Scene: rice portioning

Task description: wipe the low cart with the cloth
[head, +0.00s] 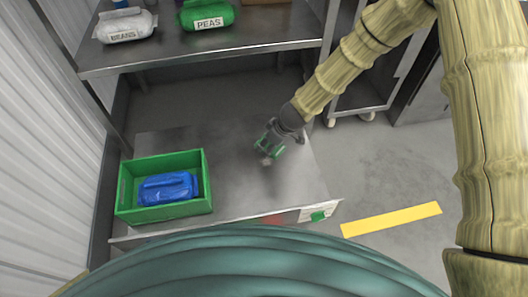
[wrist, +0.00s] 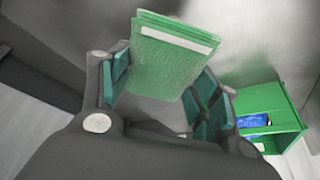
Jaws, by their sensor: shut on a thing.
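The low cart (head: 235,180) has a bare grey metal top with some dull, cloudy patches. My gripper (head: 271,151) is low over the right part of this top. In the wrist view my gripper (wrist: 163,85) is shut on the cloth (wrist: 172,50), a green folded piece with a pale stripe, held between the two finger pads. In the head view the cloth is mostly hidden by the fingers, and I cannot tell whether it touches the top.
A green crate (head: 165,214) with a blue bag (head: 168,188) stands on the cart's left side. Above and behind is a shelf (head: 260,30) with a beans bag (head: 124,27) and a peas bag (head: 207,14). A yellow floor stripe (head: 391,219) lies to the right.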

